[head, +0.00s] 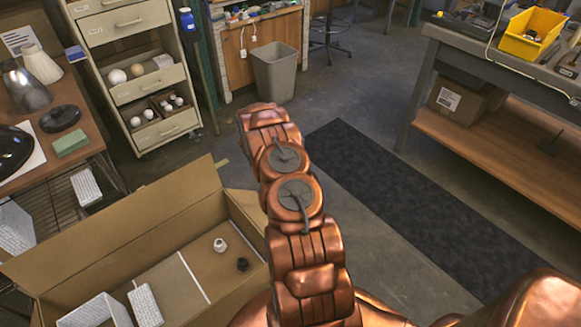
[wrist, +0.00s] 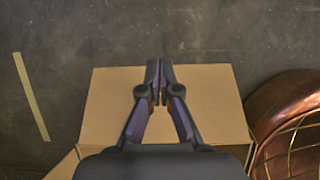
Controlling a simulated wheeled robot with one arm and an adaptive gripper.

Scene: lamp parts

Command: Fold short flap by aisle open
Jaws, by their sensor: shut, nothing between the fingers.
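The cardboard box (head: 131,248) stands open at the lower left of the head view. A long flap (head: 120,232) stands raised along its far left side. My copper arm covers part of the box's right side. In the wrist view a tan cardboard panel (wrist: 205,98), apparently a short flap, spreads below my gripper (wrist: 158,68). My gripper is shut and empty, its tips over the panel's far edge. I cannot tell whether they touch it, nor the panel's exact angle. The gripper does not show in the head view.
The box holds a white ribbed block (head: 146,304), a white fitting (head: 220,245) and a black one (head: 242,264). A dark mat (head: 400,205) lies on the aisle floor. A grey bin (head: 274,72) and workbench (head: 500,140) stand beyond. Yellow tape (wrist: 31,97) marks the floor.

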